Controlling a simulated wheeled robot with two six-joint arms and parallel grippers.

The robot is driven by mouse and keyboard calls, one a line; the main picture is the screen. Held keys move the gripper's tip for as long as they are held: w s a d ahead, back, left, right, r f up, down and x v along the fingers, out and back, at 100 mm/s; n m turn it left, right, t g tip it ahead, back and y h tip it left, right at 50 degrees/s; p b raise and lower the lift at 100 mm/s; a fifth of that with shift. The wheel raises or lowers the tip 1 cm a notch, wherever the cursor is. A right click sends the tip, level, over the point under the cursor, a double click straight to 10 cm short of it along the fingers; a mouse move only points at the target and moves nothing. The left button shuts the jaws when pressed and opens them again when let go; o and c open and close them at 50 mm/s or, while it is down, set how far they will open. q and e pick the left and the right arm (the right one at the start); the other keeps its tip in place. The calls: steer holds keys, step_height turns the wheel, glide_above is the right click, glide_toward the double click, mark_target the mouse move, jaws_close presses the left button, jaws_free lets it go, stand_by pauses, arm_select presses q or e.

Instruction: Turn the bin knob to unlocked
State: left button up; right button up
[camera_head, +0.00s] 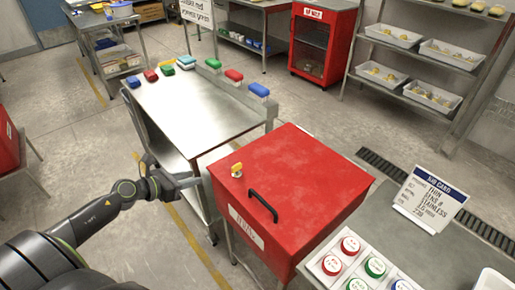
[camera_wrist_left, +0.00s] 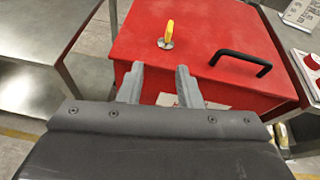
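The red bin (camera_head: 290,185) stands in the middle of the head view with its lid closed. A small yellow knob (camera_head: 237,170) on a round metal base sits on the lid near its left corner. The knob also shows upright in the left wrist view (camera_wrist_left: 169,35), beyond my fingertips. A black handle (camera_head: 263,205) is on the lid; it also shows in the left wrist view (camera_wrist_left: 240,60). My left gripper (camera_wrist_left: 160,72) is open and empty, its two grey fingers apart, in front of the bin and short of the knob. My right gripper is not in view.
The space above the lid is clear.

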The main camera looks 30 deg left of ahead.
arm_select(q)
steer(key=d+r+m, duration=0.1)
steer(key=r, duration=0.1)
steer(key=p, duration=0.2)
glide_toward(236, 165)
steer(key=shift+m+h, duration=0.3)
steer(key=shift+m, duration=0.1)
steer(key=x, duration=0.8)
steer(key=shift+w+a+f, duration=0.1)
steer(key=shift+w+f, duration=0.15)
steer(key=shift+w, duration=0.1)
steer(key=shift+x, duration=0.8)
jaws_close()
